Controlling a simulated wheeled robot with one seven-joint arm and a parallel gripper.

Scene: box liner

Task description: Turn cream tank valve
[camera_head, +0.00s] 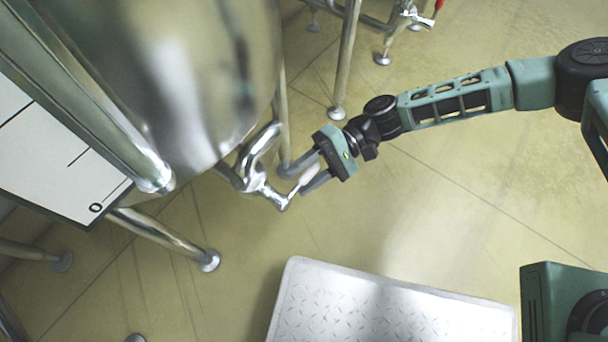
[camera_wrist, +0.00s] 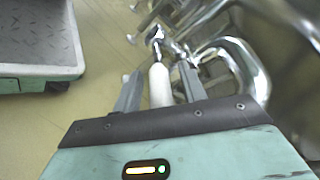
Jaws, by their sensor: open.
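The steel cream tank (camera_head: 195,75) fills the upper left of the head view. A bent steel pipe (camera_head: 252,155) comes out of its bottom and leads to a shiny valve (camera_head: 272,194). The valve has a white lever handle (camera_head: 309,176). My gripper (camera_head: 296,181) is at the valve, with its grey fingers open on either side of the handle. In the wrist view the white handle (camera_wrist: 159,88) lies between the two fingers, pointing back toward the palm. I see a gap on its left side; contact on the right is unclear.
Steel tank legs (camera_head: 165,232) stand on the tiled floor at left. A white level scale (camera_head: 55,150) hangs by the tank. Another valve with a red handle (camera_head: 439,5) is at the top right.

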